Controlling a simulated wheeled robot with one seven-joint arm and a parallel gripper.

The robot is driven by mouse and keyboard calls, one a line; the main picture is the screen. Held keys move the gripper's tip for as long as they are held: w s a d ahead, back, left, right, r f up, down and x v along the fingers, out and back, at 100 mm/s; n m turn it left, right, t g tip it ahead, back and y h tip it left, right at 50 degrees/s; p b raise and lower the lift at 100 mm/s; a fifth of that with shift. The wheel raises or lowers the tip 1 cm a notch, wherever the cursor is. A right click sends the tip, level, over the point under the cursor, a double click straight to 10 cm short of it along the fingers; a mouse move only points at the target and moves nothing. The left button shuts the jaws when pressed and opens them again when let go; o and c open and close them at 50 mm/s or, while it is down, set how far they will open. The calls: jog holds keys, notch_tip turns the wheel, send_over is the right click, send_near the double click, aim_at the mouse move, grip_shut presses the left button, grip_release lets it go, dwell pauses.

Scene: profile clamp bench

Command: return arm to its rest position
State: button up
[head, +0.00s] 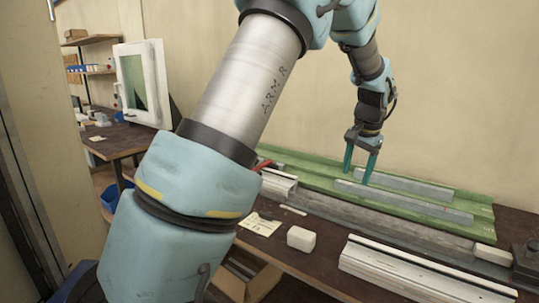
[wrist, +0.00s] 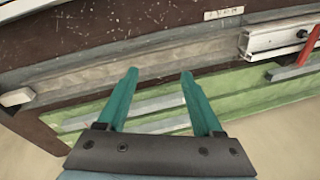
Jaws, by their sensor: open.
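My gripper (head: 361,166) hangs at the end of my arm over the back of the bench, its two teal fingers pointing down and spread apart. In the wrist view my gripper (wrist: 160,80) is open, with nothing between the fingertips. Below it lies a green board (head: 478,227) carrying two grey metal bars, a rear one (head: 405,187) and a front one (head: 405,203). The fingertips are close to these bars; I cannot tell whether they touch. The green board also shows in the wrist view (wrist: 245,107). My arm hides part of the bench's left side.
White profiles lie at the front right (head: 410,268) and by the red-handled clamp (head: 277,183). A white block (head: 301,239) and a paper label (head: 259,224) lie on the dark bench. A wall stands behind. A white window frame (head: 143,84) stands on another table.

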jog(key=a+n, duration=0.3)
jog(key=a, duration=1.1)
jog(key=s+a+f+n, duration=0.2)
jog(key=s+a+n, duration=0.1)
jog(key=s+a, duration=0.4)
jog(key=s+a+f+n, duration=0.2)
jog(key=s+a, duration=0.6)
jog(key=a, duration=0.5)
jog(key=shift+f+n+g, duration=0.4)
jog(key=shift+n, duration=0.5)
jog(key=shift+a, duration=0.1)
jog(key=shift+c, duration=0.4)
